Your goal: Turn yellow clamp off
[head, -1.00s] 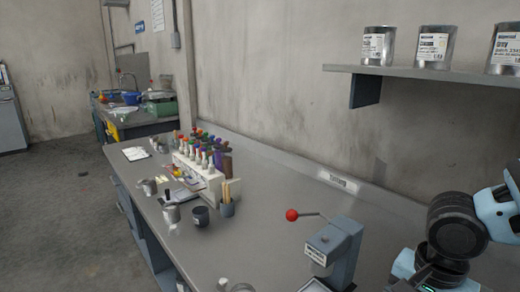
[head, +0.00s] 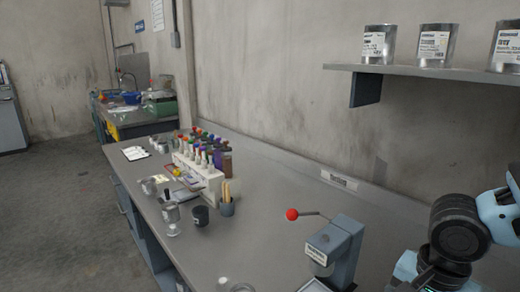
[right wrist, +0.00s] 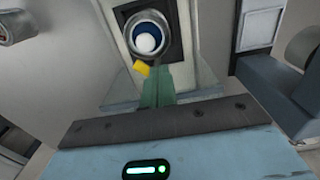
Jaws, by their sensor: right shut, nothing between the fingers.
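A small yellow piece (right wrist: 141,69), which looks like the yellow clamp, shows in the right wrist view at the lower edge of a round dark-blue opening with a white ball-like thing (right wrist: 146,42) inside. My right gripper (right wrist: 157,70) is shut and empty. Its greenish fingers end just beside and below the yellow piece; I cannot tell whether they touch it. In the head view my right arm comes in at the right edge, but its gripper is out of frame. The yellow clamp cannot be made out there. My left gripper is not in view.
A grey bench device (head: 337,250) with a red-knobbed lever (head: 292,215) stands left of my right arm. A bottle rack (head: 197,172), a dark cup (head: 200,215) and a brush holder (head: 227,207) stand farther left. A shelf (head: 450,74) with cans hangs above.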

